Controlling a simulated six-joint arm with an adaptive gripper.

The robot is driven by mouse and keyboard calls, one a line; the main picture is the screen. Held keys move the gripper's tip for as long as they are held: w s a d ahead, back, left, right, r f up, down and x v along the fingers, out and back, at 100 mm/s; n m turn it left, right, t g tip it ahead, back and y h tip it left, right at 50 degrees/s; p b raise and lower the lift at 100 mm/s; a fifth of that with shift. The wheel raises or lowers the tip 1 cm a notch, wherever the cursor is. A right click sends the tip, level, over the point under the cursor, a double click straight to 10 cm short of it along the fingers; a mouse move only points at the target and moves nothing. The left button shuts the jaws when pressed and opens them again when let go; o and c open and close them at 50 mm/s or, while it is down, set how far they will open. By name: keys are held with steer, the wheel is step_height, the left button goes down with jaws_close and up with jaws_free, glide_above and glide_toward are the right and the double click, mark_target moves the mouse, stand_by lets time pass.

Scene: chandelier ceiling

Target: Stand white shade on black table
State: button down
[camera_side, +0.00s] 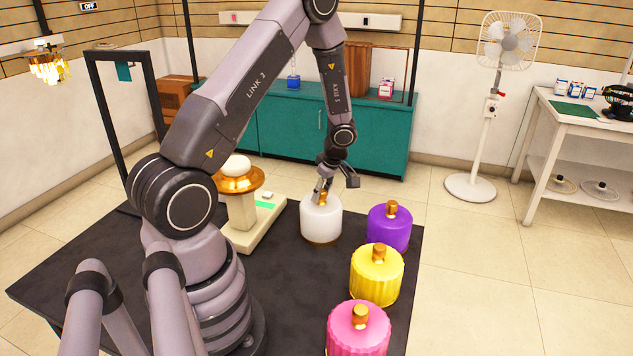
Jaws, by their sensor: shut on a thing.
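The white shade (321,221) is a rounded cylinder with a gold knob on top and a dark gold rim at its base. It is upright at the far side of the black table (290,290). My gripper (323,194) is above it, pointing down, shut on its gold knob. The shade's base appears at or very close to the table top; I cannot tell whether it touches.
A purple shade (390,228), a yellow shade (377,273) and a pink shade (358,330) stand along the table's right side. A cream stand (242,212) with a gold dish is left of the white shade. A teal cabinet (370,140) is behind. The table's middle is clear.

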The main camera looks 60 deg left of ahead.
steer(key=c, duration=0.8)
jaws_free()
steer(key=shift+c, duration=0.2)
steer(key=s+d+r+m+t, duration=0.1)
steer(key=d+r+m, duration=0.25)
steer(key=r, duration=0.65)
steer(key=d+r+m+t, duration=0.15)
steer(key=d+r, duration=0.35)
steer(key=r, duration=0.6)
steer(key=s+d+r+m+t+h, duration=0.1)
steer(key=s+d+r+m+t, duration=0.1)
steer(key=s+d+r+m, duration=0.2)
steer(key=s+d+r+m+t+h, duration=0.2)
steer(key=s+d+r+m, duration=0.3)
steer(key=s+d+m, duration=0.3)
steer(key=s+m, duration=0.4)
steer(key=m, duration=0.1)
steer(key=shift+s+d+r+m, duration=0.25)
steer(key=shift+s+r+m, duration=0.05)
steer(key=shift+s, duration=0.1)
